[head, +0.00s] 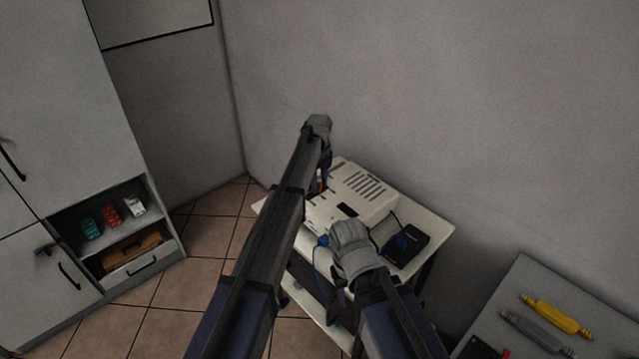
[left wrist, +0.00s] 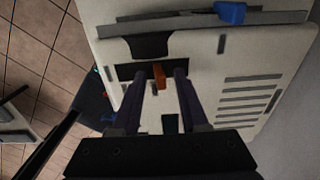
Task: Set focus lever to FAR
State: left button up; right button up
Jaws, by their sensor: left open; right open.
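The off-white projector (head: 375,192) lies on a small table, with vent slots on its top. The focus lever, a small orange tab (left wrist: 159,77), stands in a dark slot on the projector in the left wrist view. My left gripper (left wrist: 161,73) is open, with one finger on each side of the tab; I cannot tell whether either touches it. In the head view my left gripper (head: 322,178) hangs over the projector's far left part and mostly hides the lever. My right gripper (head: 338,288) is open at the table's near side; its fingers are partly hidden.
A black box (head: 412,240) with a blue cable stands on the white table (head: 437,232), right of the projector. A blue plug (head: 323,241) is beside my right gripper. A cabinet (head: 60,120) stands left; a grey surface (head: 540,285) with yellow tool (head: 555,315) is right.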

aim_at(319, 183)
pick_arm(q)
notch_tip(319, 183, up, 8)
jog(key=p, duration=0.7)
jog(key=shift+f, duration=0.15)
jog(key=shift+c, duration=0.3)
